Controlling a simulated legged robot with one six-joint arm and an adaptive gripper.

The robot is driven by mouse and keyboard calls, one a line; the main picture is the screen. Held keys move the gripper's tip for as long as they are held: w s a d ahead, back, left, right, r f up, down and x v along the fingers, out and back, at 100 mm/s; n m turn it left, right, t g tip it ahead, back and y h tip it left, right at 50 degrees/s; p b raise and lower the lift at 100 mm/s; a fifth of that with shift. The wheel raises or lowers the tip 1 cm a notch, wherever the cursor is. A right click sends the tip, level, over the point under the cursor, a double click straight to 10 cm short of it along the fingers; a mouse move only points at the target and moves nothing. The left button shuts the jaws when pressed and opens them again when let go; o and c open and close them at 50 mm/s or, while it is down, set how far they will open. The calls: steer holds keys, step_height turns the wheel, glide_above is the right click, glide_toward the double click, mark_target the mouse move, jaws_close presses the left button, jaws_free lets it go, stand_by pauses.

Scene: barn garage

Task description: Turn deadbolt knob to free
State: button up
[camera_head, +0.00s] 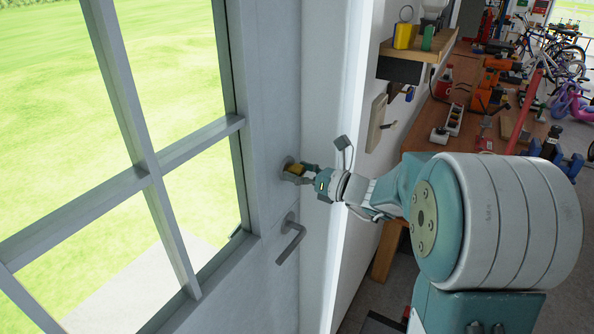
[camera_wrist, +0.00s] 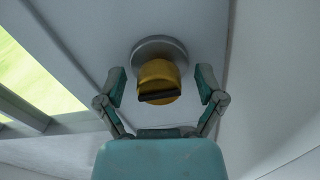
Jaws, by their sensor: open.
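The deadbolt knob (camera_wrist: 158,80) is yellow with a dark flat bar across its front. It sits on a round grey plate (camera_wrist: 160,47) on the white door. In the head view the knob (camera_head: 295,170) is above the door's lever handle and partly hidden by my gripper (camera_head: 297,174). In the wrist view my gripper (camera_wrist: 160,87) is open, with one finger on each side of the knob. A gap shows between each finger and the knob, so they look apart. The dark bar lies nearly level, tilted slightly.
A grey lever handle (camera_head: 291,238) is below the knob. The door's window panes (camera_head: 60,120) are to the left. The wall with a wooden shelf (camera_head: 425,46) and a cluttered workbench (camera_head: 428,125) is to the right, beside my arm.

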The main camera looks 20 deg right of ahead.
steer(key=c, duration=1.1)
steer(key=shift+c, duration=0.2)
steer(key=shift+n, duration=0.4)
steer(key=n, duration=0.3)
steer(key=shift+n, duration=0.4)
steer(key=n, duration=0.4)
steer(key=shift+a+n, duration=0.1)
steer(key=shift+n, duration=0.2)
steer(key=n, duration=0.4)
steer(key=shift+s+f, duration=0.1)
steer(key=n, duration=0.4)
steer(key=shift+f+n, duration=0.1)
steer(key=shift+n, duration=0.2)
steer(key=shift+s+f, duration=0.1)
